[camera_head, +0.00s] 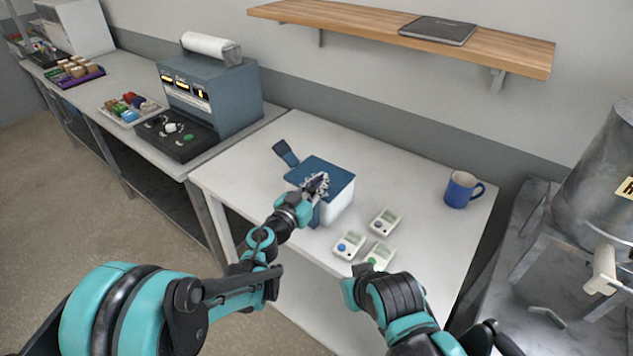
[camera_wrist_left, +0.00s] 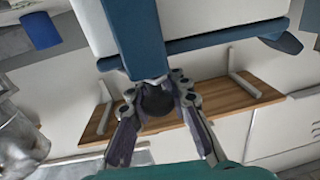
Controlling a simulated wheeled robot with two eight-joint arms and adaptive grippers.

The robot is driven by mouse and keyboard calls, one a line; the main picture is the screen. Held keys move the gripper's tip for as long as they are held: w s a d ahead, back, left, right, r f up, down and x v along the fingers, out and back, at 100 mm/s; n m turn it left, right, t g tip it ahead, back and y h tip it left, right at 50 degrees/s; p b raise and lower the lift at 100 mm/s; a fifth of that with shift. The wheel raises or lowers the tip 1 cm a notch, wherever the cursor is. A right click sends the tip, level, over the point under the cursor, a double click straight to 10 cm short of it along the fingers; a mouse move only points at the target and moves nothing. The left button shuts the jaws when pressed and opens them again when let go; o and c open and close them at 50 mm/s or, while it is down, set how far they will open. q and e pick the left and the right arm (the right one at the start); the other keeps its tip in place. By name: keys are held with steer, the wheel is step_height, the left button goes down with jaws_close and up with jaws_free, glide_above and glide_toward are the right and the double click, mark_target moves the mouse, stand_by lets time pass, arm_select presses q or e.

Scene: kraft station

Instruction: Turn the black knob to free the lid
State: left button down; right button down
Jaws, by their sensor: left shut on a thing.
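A white box (camera_head: 338,206) with a blue lid (camera_head: 335,171) stands on the white table. The box also shows at the top of the left wrist view (camera_wrist_left: 180,15). A blue strap-like part (camera_wrist_left: 133,40) runs from it to the fingers. My left gripper (camera_head: 316,185) is at the front of the box. In the left wrist view its fingers (camera_wrist_left: 157,103) are closed around the round black knob (camera_wrist_left: 157,98). In the head view the gripper hides the knob. My right arm is at the bottom, but its fingers do not show.
Several small white devices with dials (camera_head: 349,245) lie in front of the box. A dark blue flat piece (camera_head: 286,153) is behind it. A blue mug (camera_head: 459,190) stands to the right. A wooden shelf (camera_head: 400,30) hangs above. The table between box and mug is clear.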

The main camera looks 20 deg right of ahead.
mark_target(327, 195)
arm_select(q)
steer(key=m+g+h, duration=0.1)
steer(key=g, duration=0.1)
steer(key=m+g+h, duration=0.1)
steer(key=m+g, duration=0.1)
steer(key=s+m+g+h, duration=0.1)
steer(key=g, duration=0.1)
steer(key=shift+d+m+h, duration=0.3)
steer(key=shift+d+h, duration=0.05)
steer(key=shift+h, duration=0.05)
steer(key=m+g, duration=0.1)
steer(key=g, duration=0.1)
steer(key=s+m+g, duration=0.1)
steer(key=m+g, duration=0.1)
steer(key=g, duration=0.1)
steer(key=m+g+h, duration=0.1)
steer(key=m+g, duration=0.1)
steer(key=g, duration=0.1)
steer(key=shift+s+d, duration=0.2)
steer(key=shift+s, duration=0.2)
steer(key=shift+s+m+g, duration=0.1)
steer(key=shift+m+g, duration=0.2)
steer(key=shift+g, duration=0.1)
steer(key=c, duration=1.5)
jaws_free()
steer(key=shift+d, duration=0.15)
steer(key=w+a, duration=0.1)
steer(key=a, duration=1.1)
steer(key=shift+w, duration=0.35)
